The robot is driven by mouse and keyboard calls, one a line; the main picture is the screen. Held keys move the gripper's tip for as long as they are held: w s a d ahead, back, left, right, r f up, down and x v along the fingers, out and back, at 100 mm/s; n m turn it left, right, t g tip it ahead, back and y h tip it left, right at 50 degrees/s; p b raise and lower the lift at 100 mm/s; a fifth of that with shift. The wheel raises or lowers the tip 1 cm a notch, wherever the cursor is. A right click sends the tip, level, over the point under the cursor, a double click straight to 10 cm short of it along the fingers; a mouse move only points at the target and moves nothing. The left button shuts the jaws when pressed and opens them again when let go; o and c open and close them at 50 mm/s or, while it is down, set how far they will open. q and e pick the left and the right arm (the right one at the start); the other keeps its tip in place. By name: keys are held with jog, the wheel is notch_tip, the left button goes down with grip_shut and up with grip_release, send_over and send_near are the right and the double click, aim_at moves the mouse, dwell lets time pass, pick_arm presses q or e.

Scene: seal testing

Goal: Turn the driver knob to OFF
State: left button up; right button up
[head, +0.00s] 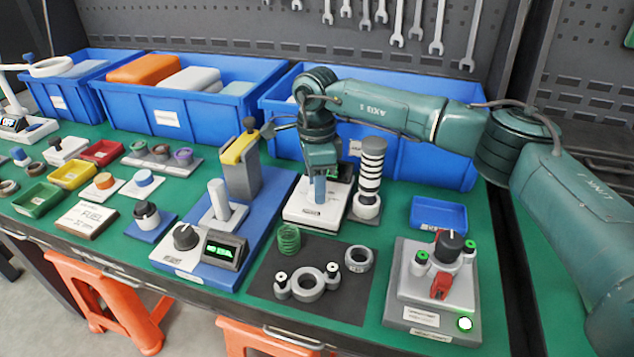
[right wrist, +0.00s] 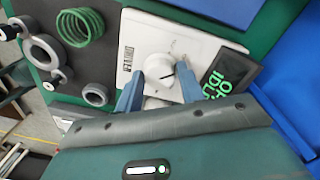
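The driver is a white box (head: 300,213) on the green bench, in the middle of the head view. In the right wrist view its white panel (right wrist: 140,30) carries a round white knob (right wrist: 158,68) with a dark pointer mark. A dark display (right wrist: 232,75) with green text sits beside the knob; I cannot read the text surely. My right gripper (head: 320,190) points down over the box. Its blue fingers (right wrist: 157,82) stand on either side of the knob, spread apart, and do not look clamped on it. The arm hides the knob in the head view. My left gripper is not in view.
A blue base with a lever fixture (head: 240,175) is on the left. Blue bins (head: 400,150) line the back.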

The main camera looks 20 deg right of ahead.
jog(key=o, duration=0.3)
jog(key=r, duration=1.3)
jog(key=shift+w+r, duration=0.1)
jog(key=shift+w, duration=0.2)
